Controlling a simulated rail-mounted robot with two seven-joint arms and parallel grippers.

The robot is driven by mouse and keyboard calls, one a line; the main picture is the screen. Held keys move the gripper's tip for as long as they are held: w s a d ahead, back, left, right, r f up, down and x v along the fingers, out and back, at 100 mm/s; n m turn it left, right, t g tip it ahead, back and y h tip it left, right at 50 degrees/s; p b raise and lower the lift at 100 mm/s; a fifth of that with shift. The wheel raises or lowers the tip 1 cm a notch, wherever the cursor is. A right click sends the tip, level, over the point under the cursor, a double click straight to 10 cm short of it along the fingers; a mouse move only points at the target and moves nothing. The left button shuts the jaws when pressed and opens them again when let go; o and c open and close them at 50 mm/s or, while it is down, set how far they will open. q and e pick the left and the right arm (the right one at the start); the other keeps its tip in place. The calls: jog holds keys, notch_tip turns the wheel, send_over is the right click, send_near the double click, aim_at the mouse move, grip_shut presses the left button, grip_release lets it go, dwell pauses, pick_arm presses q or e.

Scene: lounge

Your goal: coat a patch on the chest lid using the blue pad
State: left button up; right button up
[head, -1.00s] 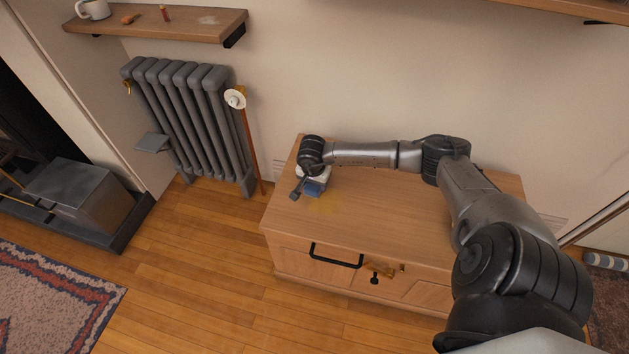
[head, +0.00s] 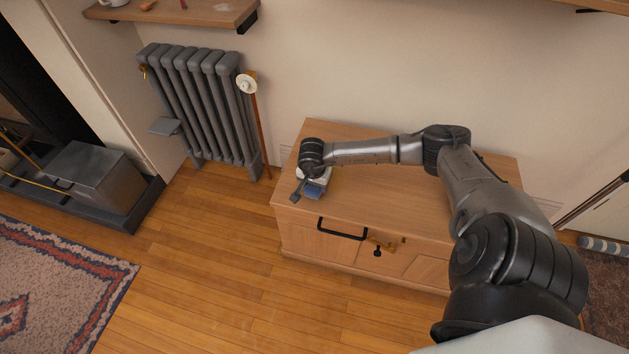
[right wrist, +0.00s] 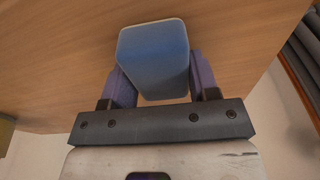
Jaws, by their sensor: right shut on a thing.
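The blue pad (head: 314,190) is in my right gripper (head: 308,186), near the left front of the wooden chest lid (head: 400,198). In the right wrist view the pad (right wrist: 155,55) sits between the two fingers of the shut gripper (right wrist: 157,82), with the lid's wood (right wrist: 240,35) behind it. A faint yellowish patch (head: 334,181) shows on the lid just right of the pad, partly hidden by the gripper. I cannot tell whether the pad touches the lid. My left gripper is not in view.
The chest front has a black handle (head: 342,230) and a brass latch (head: 385,243). A grey radiator (head: 205,105) with a copper pipe stands to the left by the wall. The lid's right part is bare, and wooden floor lies open in front.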

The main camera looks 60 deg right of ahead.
jog(key=shift+a+r+p, duration=0.25)
jog(key=shift+r+p, duration=0.1)
jog(key=shift+r, duration=0.65)
jog(key=shift+s+r+p, duration=0.1)
jog(key=shift+r+p, duration=0.15)
jog(key=shift+p, duration=0.05)
jog(key=shift+d+r+p, duration=0.25)
jog(key=shift+r+p, duration=0.05)
jog(key=shift+r, duration=0.2)
jog(key=shift+d+r+p, duration=0.2)
jog(key=shift+r+p, duration=0.1)
jog(key=shift+r, duration=0.15)
jog(key=shift+d+r+p, duration=0.1)
jog(key=shift+r+p, duration=0.2)
jog(key=shift+r, duration=0.1)
jog(key=shift+a+r+p, duration=0.2)
jog(key=shift+r+p, duration=0.25)
jog(key=shift+r, duration=0.05)
jog(key=shift+a+r+p, duration=0.15)
jog(key=shift+r+p, duration=0.25)
jog(key=shift+r, duration=0.4)
jog(key=shift+d+r, duration=0.15)
jog(key=shift+p, duration=0.3)
